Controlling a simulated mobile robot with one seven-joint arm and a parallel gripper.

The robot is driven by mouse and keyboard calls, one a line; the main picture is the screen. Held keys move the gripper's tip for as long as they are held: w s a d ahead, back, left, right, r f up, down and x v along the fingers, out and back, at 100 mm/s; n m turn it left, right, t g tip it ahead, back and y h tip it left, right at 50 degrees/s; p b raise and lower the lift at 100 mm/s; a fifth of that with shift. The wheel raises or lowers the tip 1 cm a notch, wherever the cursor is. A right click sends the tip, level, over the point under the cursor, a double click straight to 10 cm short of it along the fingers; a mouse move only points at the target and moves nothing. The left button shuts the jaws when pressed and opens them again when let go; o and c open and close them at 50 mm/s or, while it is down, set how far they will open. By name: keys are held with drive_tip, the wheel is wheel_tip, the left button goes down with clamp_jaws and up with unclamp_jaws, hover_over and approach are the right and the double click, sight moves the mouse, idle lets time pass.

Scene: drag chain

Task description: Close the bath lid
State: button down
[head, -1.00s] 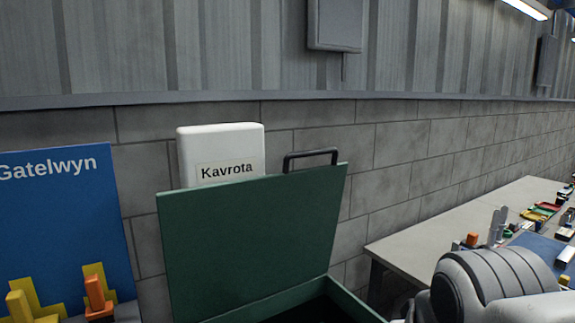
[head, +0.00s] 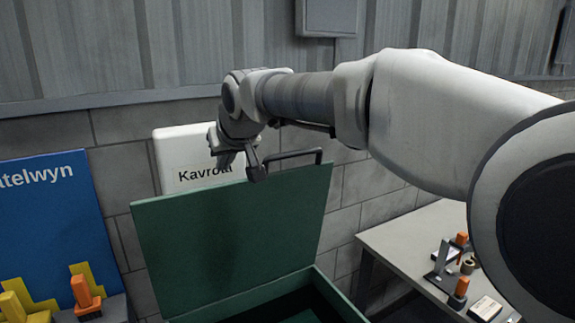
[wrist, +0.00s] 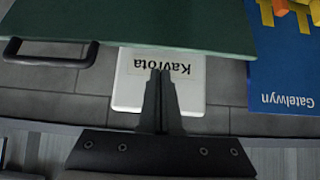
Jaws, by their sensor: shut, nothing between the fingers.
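The green bath lid (head: 225,235) stands open, raised nearly upright at the back of the green bath (head: 325,280). Its dark handle (head: 290,156) sits on the lid's top edge. The bath's inside is dark and only partly in view. My gripper (head: 240,170) is at the lid's top edge, left of the handle. In the wrist view my gripper (wrist: 160,75) has its fingers together and empty, with the tips close to the lid edge (wrist: 150,35). The handle (wrist: 48,52) shows to the left there, apart from the fingers. Whether the fingers touch the lid, I cannot tell.
A white Kavrota box (head: 172,150) is on the wall behind the lid. A blue Gatelwyn board (head: 45,220) with yellow and orange parts stands left. A grey workbench (head: 405,235) with small items stands right. A grey wall box (head: 330,15) is above.

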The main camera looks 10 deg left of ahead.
sight(216, 185)
drive_tip(key=p+x, duration=0.1)
drive_tip(key=x, duration=0.9)
drive_tip(key=shift+w+a+r+p, duration=0.1)
drive_tip(key=shift+a+r+p, duration=0.05)
drive_tip(key=shift+a+p, duration=0.25)
